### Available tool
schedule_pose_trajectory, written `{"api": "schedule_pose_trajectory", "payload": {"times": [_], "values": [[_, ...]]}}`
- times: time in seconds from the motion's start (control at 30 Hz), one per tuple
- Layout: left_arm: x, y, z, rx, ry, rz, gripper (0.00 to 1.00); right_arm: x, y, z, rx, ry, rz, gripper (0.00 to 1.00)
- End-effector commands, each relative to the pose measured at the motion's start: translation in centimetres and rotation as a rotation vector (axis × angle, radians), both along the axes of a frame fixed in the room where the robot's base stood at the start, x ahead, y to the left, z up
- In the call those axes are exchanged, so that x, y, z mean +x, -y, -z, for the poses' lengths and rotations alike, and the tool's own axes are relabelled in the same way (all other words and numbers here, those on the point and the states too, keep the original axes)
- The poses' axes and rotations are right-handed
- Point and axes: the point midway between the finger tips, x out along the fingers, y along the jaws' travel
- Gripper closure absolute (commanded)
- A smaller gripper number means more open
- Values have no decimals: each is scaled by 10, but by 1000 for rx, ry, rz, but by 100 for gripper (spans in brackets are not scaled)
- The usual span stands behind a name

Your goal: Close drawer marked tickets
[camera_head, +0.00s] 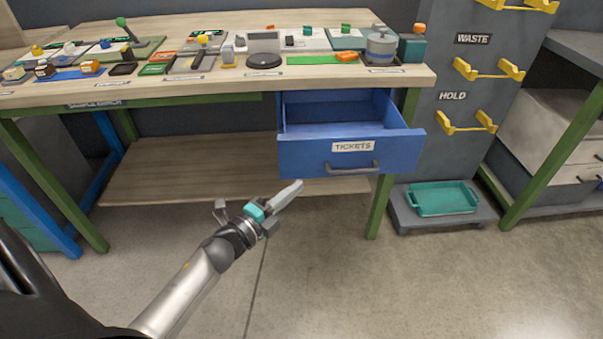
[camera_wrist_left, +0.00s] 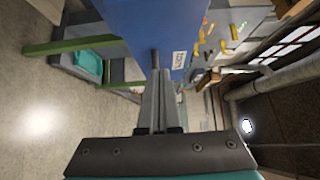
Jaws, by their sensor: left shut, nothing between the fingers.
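The blue drawer (camera_head: 300,158) labelled TICKETS hangs under the right end of the wooden workbench and is pulled out. Its inside shows empty where I can see it. A grey bar handle (camera_head: 353,168) is on its front, below the white label (camera_head: 353,146). My left gripper (camera_head: 298,186) is shut and empty, low in front of the drawer and left of the handle. In the left wrist view the shut fingers (camera_wrist_left: 158,85) point toward the blue drawer front (camera_wrist_left: 140,30), with the label (camera_wrist_left: 179,60) to their right. I cannot tell whether they touch it. My right gripper is not in view.
The workbench top (camera_head: 120,97) carries many small devices and trays. A wooden lower shelf (camera_head: 170,175) lies beneath. A grey panel (camera_head: 460,125) with yellow hooks stands at right, with a teal tray (camera_head: 442,198) on a low base. The floor in front is clear.

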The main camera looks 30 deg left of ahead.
Motion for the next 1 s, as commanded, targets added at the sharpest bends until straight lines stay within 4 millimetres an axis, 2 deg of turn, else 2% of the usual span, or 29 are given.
{"api": "schedule_pose_trajectory", "payload": {"times": [0.2,0.4,0.63,1.0], "values": [[38,7,0,2,2,0,100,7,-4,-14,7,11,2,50],[57,-9,2,3,0,0,100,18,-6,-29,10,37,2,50],[67,-15,1,0,-1,0,100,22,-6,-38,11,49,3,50],[67,-16,0,0,-1,0,100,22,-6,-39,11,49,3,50]]}}
